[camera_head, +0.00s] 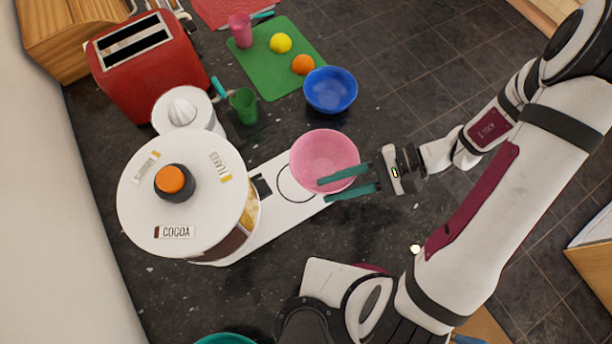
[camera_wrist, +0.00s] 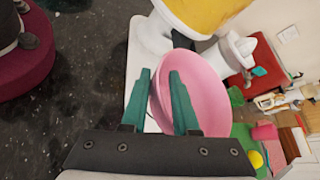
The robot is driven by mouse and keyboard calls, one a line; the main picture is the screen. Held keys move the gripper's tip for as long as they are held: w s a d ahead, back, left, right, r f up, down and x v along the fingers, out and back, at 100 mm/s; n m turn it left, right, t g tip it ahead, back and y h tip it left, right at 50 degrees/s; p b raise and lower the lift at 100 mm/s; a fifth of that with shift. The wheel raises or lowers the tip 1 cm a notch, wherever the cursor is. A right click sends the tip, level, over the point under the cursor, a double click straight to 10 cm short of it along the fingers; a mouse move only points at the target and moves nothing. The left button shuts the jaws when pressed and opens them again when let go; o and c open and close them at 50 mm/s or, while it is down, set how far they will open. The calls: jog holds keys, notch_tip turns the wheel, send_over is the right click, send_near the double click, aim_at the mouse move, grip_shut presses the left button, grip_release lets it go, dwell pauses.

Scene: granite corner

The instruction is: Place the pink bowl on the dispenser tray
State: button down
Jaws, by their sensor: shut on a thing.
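The pink bowl (camera_head: 325,158) is upright in the head view, over the right end of the white dispenser tray (camera_head: 262,212), covering part of the tray's circle mark. I cannot tell whether the bowl touches the tray. My gripper (camera_head: 323,190), with teal fingers, is shut on the near right side of the bowl's rim. In the wrist view the bowl (camera_wrist: 208,95) has its wall between the two fingers (camera_wrist: 161,76), and the tray (camera_wrist: 137,62) shows beside them. The round white dispenser (camera_head: 205,215), with an orange knob and a cocoa label, stands at the tray's left end.
A blue bowl (camera_head: 330,90) stands behind the pink bowl, beside a green board (camera_head: 268,70) with a lemon (camera_head: 281,43) and an orange (camera_head: 303,65). A green cup (camera_head: 243,106), a white juicer (camera_head: 183,110) and a red toaster (camera_head: 150,70) are at the back left.

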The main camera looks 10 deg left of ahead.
aim_at(308, 190)
jog(key=a+f, duration=0.2)
jog(key=a, duration=0.1)
jog(key=a+f, duration=0.1)
jog(key=a, duration=0.1)
jog(key=shift+s, duration=0.35)
notch_tip(308, 190, down, 4)
jog(key=shift+f, duration=0.1)
jog(key=c, duration=0.7)
grip_release()
jog(key=shift+o, duration=0.2)
